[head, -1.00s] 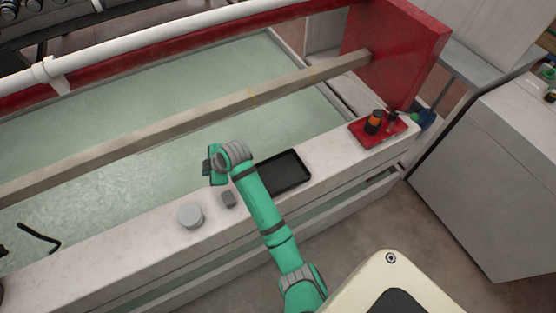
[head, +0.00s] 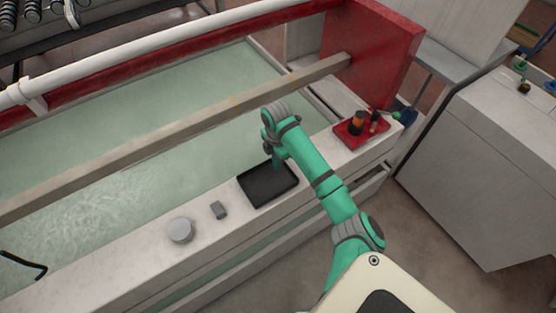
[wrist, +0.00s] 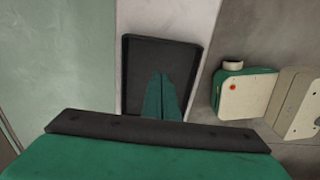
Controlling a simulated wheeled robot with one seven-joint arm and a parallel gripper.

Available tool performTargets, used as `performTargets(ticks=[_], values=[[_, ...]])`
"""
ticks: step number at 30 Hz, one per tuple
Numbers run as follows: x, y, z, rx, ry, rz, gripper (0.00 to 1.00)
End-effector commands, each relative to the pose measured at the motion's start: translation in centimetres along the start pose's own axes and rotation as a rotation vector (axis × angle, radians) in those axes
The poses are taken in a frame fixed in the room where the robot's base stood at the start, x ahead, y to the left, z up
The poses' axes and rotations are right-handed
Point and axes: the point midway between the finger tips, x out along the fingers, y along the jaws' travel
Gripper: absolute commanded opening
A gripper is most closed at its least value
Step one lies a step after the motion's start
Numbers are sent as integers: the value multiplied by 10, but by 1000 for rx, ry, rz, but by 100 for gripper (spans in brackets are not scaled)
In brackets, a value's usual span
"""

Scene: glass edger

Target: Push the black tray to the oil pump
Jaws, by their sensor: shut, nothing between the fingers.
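The black tray (head: 268,186), shallow and rectangular with a raised rim, lies on the pale ledge along the water tank. It also shows in the wrist view (wrist: 145,60). My gripper (head: 276,166) is shut and empty, pointing down at the tray's far side in the head view. In the wrist view its closed green fingers (wrist: 160,90) overlap the tray's inside; I cannot tell whether they touch it. I cannot say for sure which object is the oil pump. A red base (head: 347,139) carrying an orange-and-black bottle (head: 357,122) stands farther right on the ledge.
A small grey block (head: 219,210) and a round grey puck (head: 180,231) sit on the ledge left of the tray. The ledge (head: 318,153) is bare between tray and red base. A long beam (head: 190,126) crosses above the water; a red panel (head: 372,55) stands behind.

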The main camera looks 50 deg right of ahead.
Motion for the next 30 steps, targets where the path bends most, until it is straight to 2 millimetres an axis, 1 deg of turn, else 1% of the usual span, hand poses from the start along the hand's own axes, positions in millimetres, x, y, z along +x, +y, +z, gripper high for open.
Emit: performTargets(ticks=[1,10,12,15,18,24,30], values=[[11,-1,-1,0,1,-3,0],[65,1,-2,-3,1,-1,0],[63,1,12,0,-3,1,0],[63,1,24,-2,-1,1,0],[63,1,32,-2,0,0,0],[63,1,39,-2,0,2,0],[63,1,39,-1,1,2,0]])
